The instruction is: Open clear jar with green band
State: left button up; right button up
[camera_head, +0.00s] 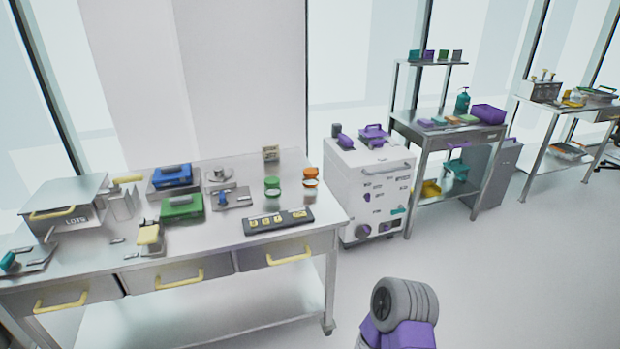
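A small clear jar with a green band (272,187) stands upright on the metal workbench (235,262), right of its middle. The green part is at its top and it looks closed, though it is too small to be sure. A similar jar with an orange band (311,177) stands just to its right. Neither of my grippers shows in the head view. A grey and purple part at the bottom right of the middle looks like one of my arm links, well apart from the jar.
Near the jar are a dark panel with yellow labels (278,221), a green case (182,207), a blue case (171,176) and a small box (270,153). A white cabinet (365,200) stands right of the workbench. The floor (500,270) in front and right is clear.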

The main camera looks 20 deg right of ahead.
aim_at(270, 194)
jog(key=u, duration=0.3)
jog(key=k, duration=0.35)
jog(key=z, duration=1.55)
jog(key=i, duration=0.75)
jog(key=u, duration=0.7)
jog(key=i, duration=0.5)
jog(key=u, duration=0.55)
